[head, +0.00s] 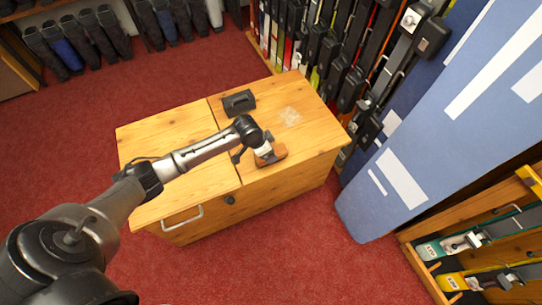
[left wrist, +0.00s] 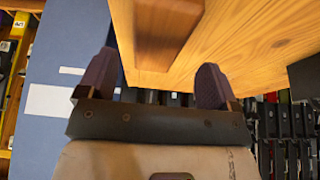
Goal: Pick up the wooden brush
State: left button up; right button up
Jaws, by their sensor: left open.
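The wooden brush (head: 277,155) is a small brown block on the right half of the wooden bench top (head: 305,140). My left gripper (head: 260,151) is over it and hides part of it. In the left wrist view the brush (left wrist: 166,35) shows as a reddish-brown wooden block, in line with the gap between the two dark fingers. My left gripper (left wrist: 155,78) is open, with a finger toward either side of the brush. I cannot tell whether the fingers touch it. My right gripper is in neither view.
A large blue panel (head: 430,130) with white patches stands to the right. Racks of skis stand behind and right. Red carpet (head: 60,140) is clear at the left.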

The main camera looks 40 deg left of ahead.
aim_at(281, 150)
pick_arm(q)
jog(key=b+x, duration=0.1)
jog(key=x, duration=0.1)
jog(key=b+x, duration=0.1)
jog(key=x, duration=0.1)
jog(key=shift+s+d+f, duration=0.1)
jog(key=shift+d+f, duration=0.15)
jog(key=shift+f, duration=0.05)
jog(key=shift+a, duration=0.1)
jog(key=shift+f, duration=0.25)
dwell(0.4)
jog(key=shift+c, duration=0.3)
jog(key=c, duration=1)
